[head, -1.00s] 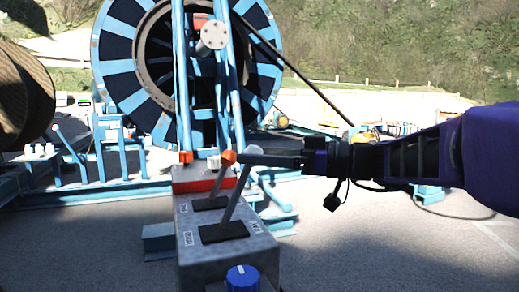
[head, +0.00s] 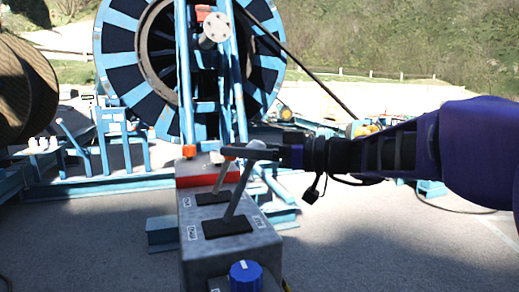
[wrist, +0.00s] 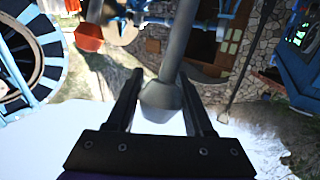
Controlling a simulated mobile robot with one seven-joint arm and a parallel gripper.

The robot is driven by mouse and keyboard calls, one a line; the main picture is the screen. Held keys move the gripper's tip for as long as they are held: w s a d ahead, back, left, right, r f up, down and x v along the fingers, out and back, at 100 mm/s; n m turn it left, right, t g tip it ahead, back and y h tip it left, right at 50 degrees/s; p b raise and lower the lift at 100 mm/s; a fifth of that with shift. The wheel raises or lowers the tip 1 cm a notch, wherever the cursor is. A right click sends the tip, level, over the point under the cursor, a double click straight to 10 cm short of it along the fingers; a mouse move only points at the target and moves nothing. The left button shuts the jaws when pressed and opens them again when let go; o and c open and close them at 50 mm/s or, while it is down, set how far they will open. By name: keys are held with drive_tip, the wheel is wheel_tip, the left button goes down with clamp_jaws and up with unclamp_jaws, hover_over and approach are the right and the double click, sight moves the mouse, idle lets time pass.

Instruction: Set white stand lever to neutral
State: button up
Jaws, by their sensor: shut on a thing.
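In the wrist view the grey shaft and knob (wrist: 160,100) stand between my two fingers (wrist: 162,103), and my gripper is shut on this lever. A second lever with an orange-red knob (wrist: 90,37) stands beside it; its knob is largely covered by my fingers in the head view.
A blue knob (head: 245,276) sits at the box's near end. A red block (head: 200,175) is at its far end. A large blue-and-black reel (head: 150,60) on a blue frame stands behind. Open pavement (head: 370,240) lies to the right.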

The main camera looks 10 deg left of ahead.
clamp_jaws()
drive_tip(key=shift+s+a+r+n+h+b, duration=0.1)
drive_tip(key=shift+s+a+n+h+b, duration=0.45)
drive_tip(key=shift+a+b, duration=0.4)
drive_tip(key=shift+s+a+f+n+h+b, duration=0.1)
drive_tip(key=shift+s+a+n+h+b, duration=0.15)
drive_tip(key=shift+s+a+h+b, duration=0.45)
drive_tip(key=shift+s+a+r+n+h+b, duration=0.1)
drive_tip(key=shift+s+a+n+h+b, duration=0.25)
drive_tip(key=shift+a+h+b, duration=0.75)
drive_tip(key=shift+d+y, duration=0.2)
drive_tip(key=shift+y, duration=0.15)
drive_tip(key=o, duration=1)
unclamp_jaws()
drive_tip(key=shift+o, duration=0.2)
